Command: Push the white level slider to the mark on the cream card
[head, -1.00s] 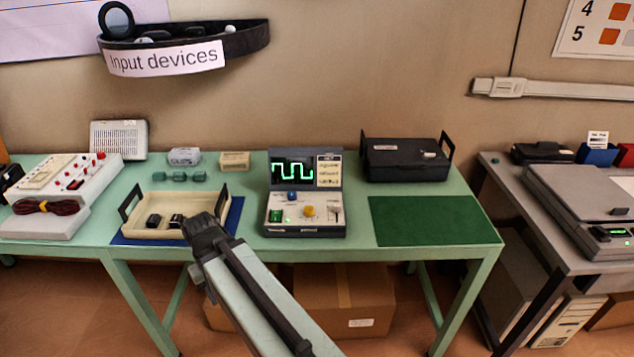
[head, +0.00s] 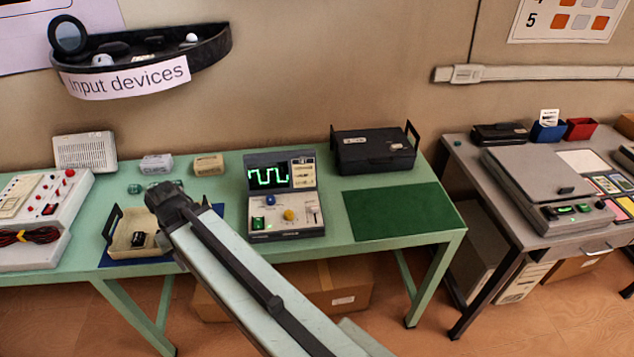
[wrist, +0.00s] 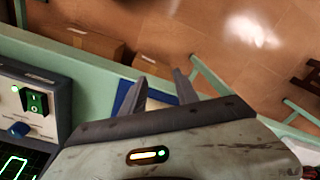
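The grey device (head: 257,222) with a green wave screen stands on the green table. Its white slider (head: 312,213) is at the right of its front panel, small in the head view. The cream card (head: 303,173) is right of the screen; its mark is too small to read. The slider and card are outside the wrist view, which shows the device's green switch (wrist: 36,102) and blue knob (wrist: 18,130). My gripper (head: 163,195) is left of the device, over the cream tray, touching nothing I can see. In the wrist view its two fingers (wrist: 159,78) are apart and empty.
The cream tray (head: 118,246) with a dark item lies left of the device, partly hidden by my arm. A yellow knob (head: 289,215) is beside the slider. A bare green mat (head: 403,211) lies to the right, a black case (head: 372,151) behind it.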

